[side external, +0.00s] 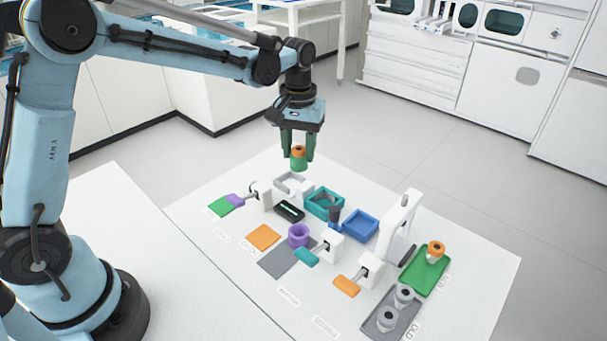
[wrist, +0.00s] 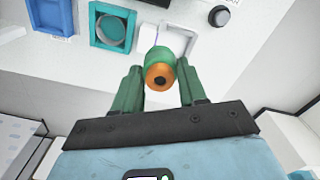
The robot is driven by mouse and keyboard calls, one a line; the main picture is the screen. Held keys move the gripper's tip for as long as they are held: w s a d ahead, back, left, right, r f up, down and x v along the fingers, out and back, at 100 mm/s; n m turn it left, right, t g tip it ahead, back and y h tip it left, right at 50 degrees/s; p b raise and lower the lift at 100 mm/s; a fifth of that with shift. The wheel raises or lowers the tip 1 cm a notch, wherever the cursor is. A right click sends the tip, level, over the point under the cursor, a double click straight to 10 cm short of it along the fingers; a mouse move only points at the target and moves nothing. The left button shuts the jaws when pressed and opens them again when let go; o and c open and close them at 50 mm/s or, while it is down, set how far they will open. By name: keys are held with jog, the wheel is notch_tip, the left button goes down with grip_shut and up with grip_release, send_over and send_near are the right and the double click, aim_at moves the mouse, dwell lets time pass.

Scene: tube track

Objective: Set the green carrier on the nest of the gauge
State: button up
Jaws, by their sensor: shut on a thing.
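My gripper (side external: 298,152) is shut on the green carrier (side external: 299,164), which has an orange top with a dark hole. It hangs upright above the back edge of the work area, clear of the table. The wrist view shows the carrier (wrist: 160,57) between the two green fingers. Below it in the side view is a white open holder (side external: 291,183), partly hidden, with a black display box (side external: 289,211) in front. The white holder (wrist: 182,42) lies just beyond the carrier in the wrist view. No label marks the gauge or its nest.
A teal tray (side external: 323,203) and blue tray (side external: 360,226) stand to the right, then a tall white stand (side external: 399,220). A purple cup (side external: 299,235) and several lever fixtures are nearer. A green tray (side external: 420,276) holds an orange-topped piece; a grey tray (side external: 377,328) holds grey pieces.

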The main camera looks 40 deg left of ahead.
aim_at(292, 167)
jog(key=shift+n, duration=0.4)
jog(key=shift+s+a+f, duration=0.1)
jog(key=shift+a+f, duration=0.3)
jog(key=shift+f, duration=0.55)
jog(key=shift+s+a+f, duration=0.1)
jog(key=shift+a+f, duration=0.25)
jog(key=shift+f, duration=0.6)
jog(key=shift+s+a+f, duration=0.1)
jog(key=shift+a+f, duration=0.3)
jog(key=shift+f, duration=0.55)
jog(key=shift+f, duration=0.1)
jog(key=o, duration=0.9)
jog(key=shift+w+d, duration=0.1)
jog(key=shift+d, duration=0.05)
